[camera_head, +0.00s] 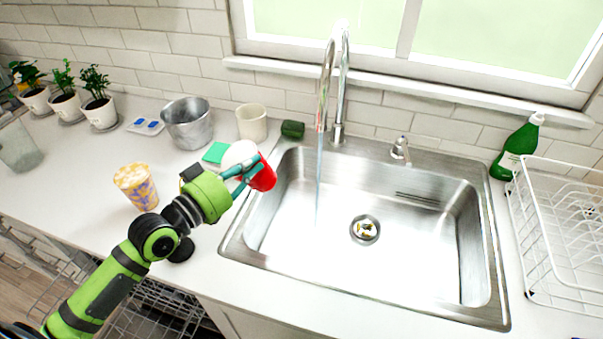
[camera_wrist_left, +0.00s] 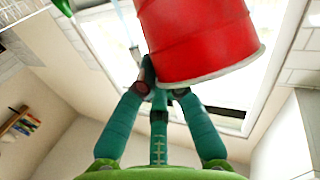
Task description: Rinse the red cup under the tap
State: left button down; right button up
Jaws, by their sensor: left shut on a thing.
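My left gripper (camera_head: 240,178) is shut on the red cup (camera_head: 263,178) and holds it above the counter near the left rim of the sink. The cup is tilted, with its white end to the left. In the left wrist view the red cup (camera_wrist_left: 205,38) fills the top middle, with the gripper fingers (camera_wrist_left: 160,90) against its lower side. The tap (camera_head: 336,95) stands behind the sink (camera_head: 300,225). A thin stream of water (camera_head: 319,175) falls from it into the basin, to the right of the cup and apart from it. My right gripper is not in view.
A metal bucket (camera_head: 187,124), a cream cup (camera_head: 252,123), a green sponge (camera_head: 292,130) and a patterned cup (camera_head: 136,186) stand left of the sink. A green bottle (camera_head: 518,148) and a white dish rack (camera_head: 560,225) are at right. The basin is mostly clear around its drain (camera_head: 365,230).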

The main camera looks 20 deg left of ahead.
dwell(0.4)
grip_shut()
